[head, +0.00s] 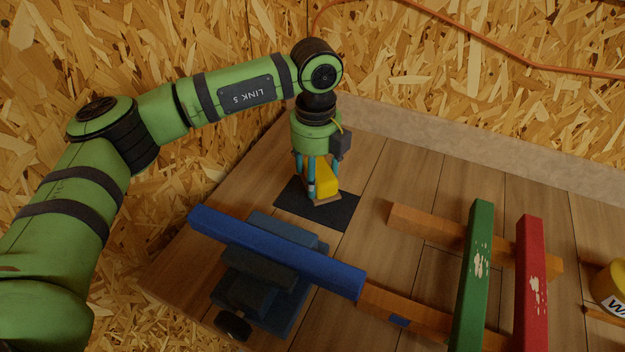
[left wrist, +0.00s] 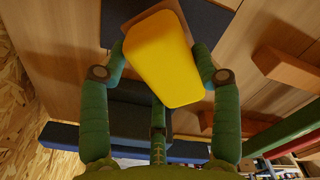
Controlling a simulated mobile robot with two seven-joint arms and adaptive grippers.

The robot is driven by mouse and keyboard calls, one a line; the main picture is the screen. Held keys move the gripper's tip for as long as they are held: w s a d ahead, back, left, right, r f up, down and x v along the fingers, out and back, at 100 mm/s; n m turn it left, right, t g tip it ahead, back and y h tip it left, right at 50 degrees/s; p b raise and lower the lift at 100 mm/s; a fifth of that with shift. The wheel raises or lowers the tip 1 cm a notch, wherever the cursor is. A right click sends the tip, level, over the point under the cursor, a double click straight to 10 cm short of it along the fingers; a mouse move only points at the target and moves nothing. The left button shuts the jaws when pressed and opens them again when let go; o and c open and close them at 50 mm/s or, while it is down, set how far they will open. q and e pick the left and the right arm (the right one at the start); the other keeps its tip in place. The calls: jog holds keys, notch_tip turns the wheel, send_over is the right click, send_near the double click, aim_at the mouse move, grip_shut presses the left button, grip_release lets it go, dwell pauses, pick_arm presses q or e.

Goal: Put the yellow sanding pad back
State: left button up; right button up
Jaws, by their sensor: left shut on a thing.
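The yellow sanding pad (head: 326,178) is between the fingers of my left gripper (head: 318,190), over the dark mat (head: 343,212) at the back left of the bench. In the left wrist view the yellow pad (left wrist: 163,60) fills the space between the fingers of my left gripper (left wrist: 160,75), which is shut on it. A tan edge shows under the pad, at or just above the mat; I cannot tell whether it touches. My right gripper is in neither view.
A blue bar (head: 275,250) lies across a dark blue vise (head: 255,285) in front of the mat. Green (head: 473,275) and red (head: 532,285) bars lie across wooden rails (head: 430,225) at the right. A yellow can (head: 608,285) stands at the right edge. Bare planks lie right of the mat.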

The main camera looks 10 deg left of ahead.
pick_arm(q)
jog(key=shift+a+f, duration=0.15)
jog(key=shift+a, duration=0.1)
jog(key=shift+f, duration=0.35)
notch_tip(320, 180, down, 2)
jog(key=shift+f+p, duration=0.25)
jog(key=shift+p, duration=0.5)
jog(key=shift+f, duration=0.6)
jog(key=o, duration=1)
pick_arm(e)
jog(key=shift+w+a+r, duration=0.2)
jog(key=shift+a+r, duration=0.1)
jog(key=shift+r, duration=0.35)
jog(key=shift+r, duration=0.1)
